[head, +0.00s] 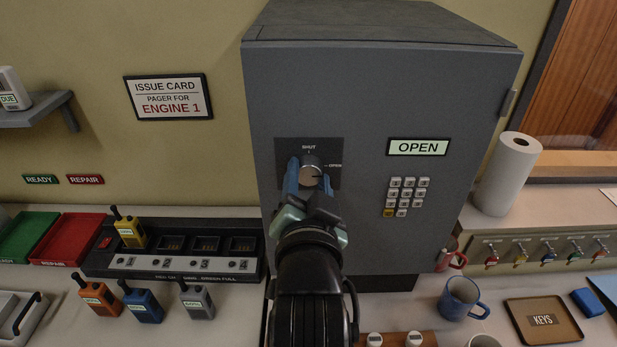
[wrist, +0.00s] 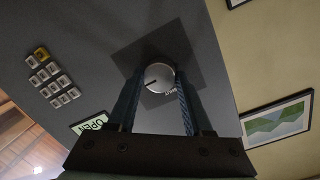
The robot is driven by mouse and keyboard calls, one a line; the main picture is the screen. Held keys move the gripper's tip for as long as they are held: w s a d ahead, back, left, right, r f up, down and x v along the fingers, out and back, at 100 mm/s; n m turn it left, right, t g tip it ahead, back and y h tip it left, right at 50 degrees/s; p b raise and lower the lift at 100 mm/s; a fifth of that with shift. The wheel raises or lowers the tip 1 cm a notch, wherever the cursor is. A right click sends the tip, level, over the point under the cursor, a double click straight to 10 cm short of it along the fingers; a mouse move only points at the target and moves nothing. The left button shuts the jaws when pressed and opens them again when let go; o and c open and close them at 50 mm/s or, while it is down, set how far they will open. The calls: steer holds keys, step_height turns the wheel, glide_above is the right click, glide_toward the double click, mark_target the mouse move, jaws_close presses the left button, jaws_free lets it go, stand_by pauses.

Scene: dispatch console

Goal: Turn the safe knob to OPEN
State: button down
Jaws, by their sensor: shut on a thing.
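The round silver safe knob (head: 311,169) sits on a dark plate on the grey safe's (head: 360,100) front. SHUT is printed above it and OPEN to its right. My gripper (head: 309,178) has its blue fingers on either side of the knob and is shut on it. In the wrist view the knob (wrist: 158,77) shows between the fingers, and its dark line points lower left, away from SHUT and toward the OPEN side. The small display (head: 417,147) reads OPEN. The fingers hide part of the plate.
A keypad (head: 406,196) is below the display. My arm reaches up over the counter's middle.

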stand_by(0.4)
steer(key=shift+c, duration=1.6)
jaws_free()
steer(key=s+r+p, duration=0.1)
steer(key=s+p, duration=0.5)
steer(key=s, duration=0.7)
steer(key=shift+r+p, duration=0.2)
steer(key=shift+p, duration=0.15)
